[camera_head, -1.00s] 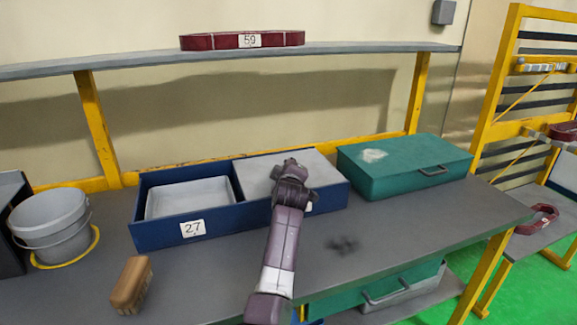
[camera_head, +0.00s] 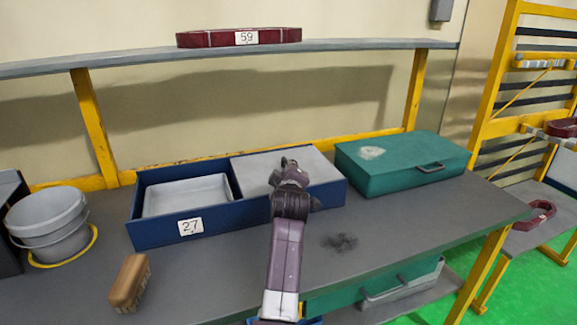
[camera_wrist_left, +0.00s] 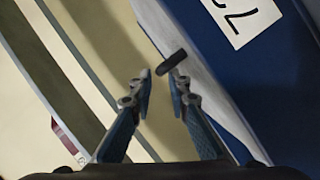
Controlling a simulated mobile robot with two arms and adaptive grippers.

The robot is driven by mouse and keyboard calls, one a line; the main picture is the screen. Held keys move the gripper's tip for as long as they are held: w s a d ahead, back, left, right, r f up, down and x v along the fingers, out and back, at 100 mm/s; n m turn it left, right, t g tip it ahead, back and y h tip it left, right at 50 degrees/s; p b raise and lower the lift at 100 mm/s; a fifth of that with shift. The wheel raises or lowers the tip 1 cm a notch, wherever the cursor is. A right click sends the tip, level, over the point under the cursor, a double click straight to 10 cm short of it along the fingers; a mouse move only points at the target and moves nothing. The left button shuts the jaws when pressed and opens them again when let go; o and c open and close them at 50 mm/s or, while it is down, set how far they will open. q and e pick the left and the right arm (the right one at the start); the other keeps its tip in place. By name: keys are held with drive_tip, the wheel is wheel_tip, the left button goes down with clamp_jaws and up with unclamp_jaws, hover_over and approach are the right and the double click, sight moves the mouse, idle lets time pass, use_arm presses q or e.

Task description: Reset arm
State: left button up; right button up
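In the head view one of my arms comes in from the bottom middle. Its gripper (camera_head: 288,164) is over the right part of the blue box (camera_head: 160,236), above the table; from its pairing with the wrist view I take it as my left. In the left wrist view my left gripper (camera_wrist_left: 160,80) has its two fingers apart with a gap between them. No held object is clear there. A small dark piece (camera_wrist_left: 170,62) shows by the right fingertip; I cannot tell what it is. My right gripper is not in view.
The blue box bears a "27" label and holds a grey tray (camera_head: 186,196). A green case (camera_head: 405,170) is right of it. Grey buckets (camera_head: 48,222) and a brown block (camera_head: 130,283) are at left. A maroon coil (camera_head: 205,40) lies on the shelf. The table's front right is clear.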

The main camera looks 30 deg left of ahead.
use_arm(q)
drive_tip(key=shift+v, duration=1)
